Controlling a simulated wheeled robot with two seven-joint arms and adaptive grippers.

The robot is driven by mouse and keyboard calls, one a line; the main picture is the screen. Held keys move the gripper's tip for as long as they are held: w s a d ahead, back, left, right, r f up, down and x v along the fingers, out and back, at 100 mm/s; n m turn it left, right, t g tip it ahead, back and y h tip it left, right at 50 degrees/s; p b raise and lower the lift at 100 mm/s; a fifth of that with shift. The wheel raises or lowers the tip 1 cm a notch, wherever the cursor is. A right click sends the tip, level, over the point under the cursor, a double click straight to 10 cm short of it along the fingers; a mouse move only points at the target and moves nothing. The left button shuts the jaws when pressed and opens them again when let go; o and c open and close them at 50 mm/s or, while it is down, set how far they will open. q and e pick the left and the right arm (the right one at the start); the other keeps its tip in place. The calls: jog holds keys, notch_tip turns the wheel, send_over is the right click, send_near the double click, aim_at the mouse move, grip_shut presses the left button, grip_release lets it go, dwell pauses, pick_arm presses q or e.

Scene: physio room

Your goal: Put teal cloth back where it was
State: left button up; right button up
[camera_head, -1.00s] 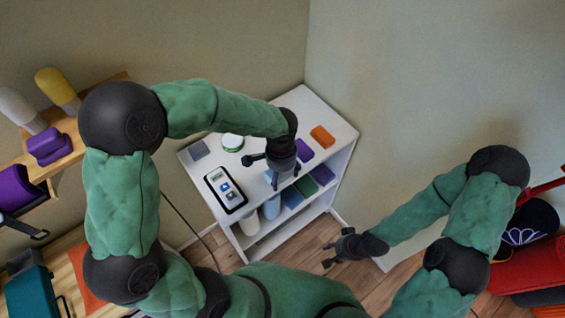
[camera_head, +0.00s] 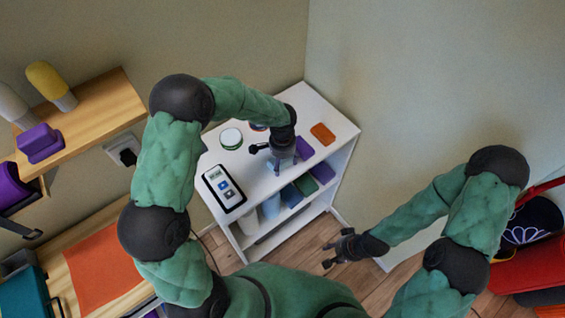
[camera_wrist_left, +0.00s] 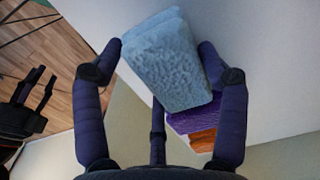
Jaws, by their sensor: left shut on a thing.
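A folded light blue, teal-like cloth (camera_wrist_left: 170,60) is between the fingers of my left gripper (camera_wrist_left: 162,48) in the left wrist view. In the head view my left gripper (camera_head: 282,162) points down over the white shelf unit's top (camera_head: 255,180), and a little of the cloth (camera_head: 286,164) shows among its fingers. I cannot tell whether the cloth touches the top. A purple cloth (camera_head: 304,149) and an orange cloth (camera_head: 323,133) lie just beyond it. My right gripper (camera_head: 327,256) is open and empty, away from the unit at the lower right.
A black-and-white device (camera_head: 223,188) and a round green-rimmed tin (camera_head: 231,138) stand on the same top. Folded blue (camera_head: 291,195) and green (camera_head: 306,184) cloths sit on the shelf below. A wooden wall shelf (camera_head: 108,108) is at the left.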

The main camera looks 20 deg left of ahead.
aim_at(283, 161)
pick_arm(q)
jog(key=shift+f, duration=0.25)
jog(key=shift+f, duration=0.2)
jog(key=o, duration=1.1)
jog(key=shift+r, duration=0.25)
notch_tip(283, 161, up, 12)
jog(key=p, duration=0.2)
